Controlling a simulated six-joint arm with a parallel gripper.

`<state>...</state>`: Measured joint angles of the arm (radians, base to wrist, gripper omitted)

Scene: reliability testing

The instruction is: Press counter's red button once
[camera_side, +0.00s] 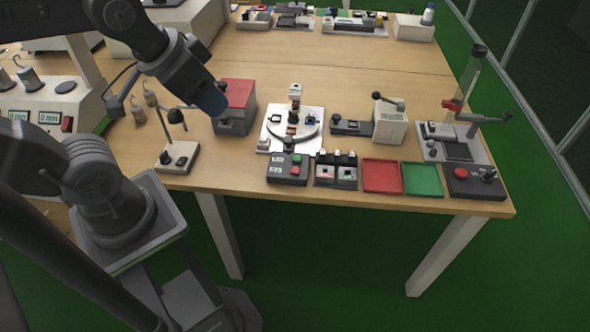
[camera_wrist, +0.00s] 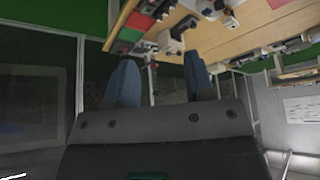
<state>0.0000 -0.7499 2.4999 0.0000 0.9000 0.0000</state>
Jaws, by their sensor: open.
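A dark box (camera_side: 287,168) with small display windows stands at the front edge of the table. It carries a red button (camera_side: 295,170) and a green button (camera_side: 297,159). Another dark box at the front right has a red button (camera_side: 460,173) too; no readable label tells which one is the counter. My gripper (camera_side: 212,100) is in the air at the upper left, left of and above the dark box. In the wrist view its two blue fingers (camera_wrist: 160,62) stand apart with nothing between them.
A grey box with a red top (camera_side: 237,93) stands close beside the gripper. A thin post stand (camera_side: 177,155) is at the front left. A white round-dial plate (camera_side: 292,130) lies behind the dark box. Red (camera_side: 382,175) and green (camera_side: 423,179) trays lie to the right.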

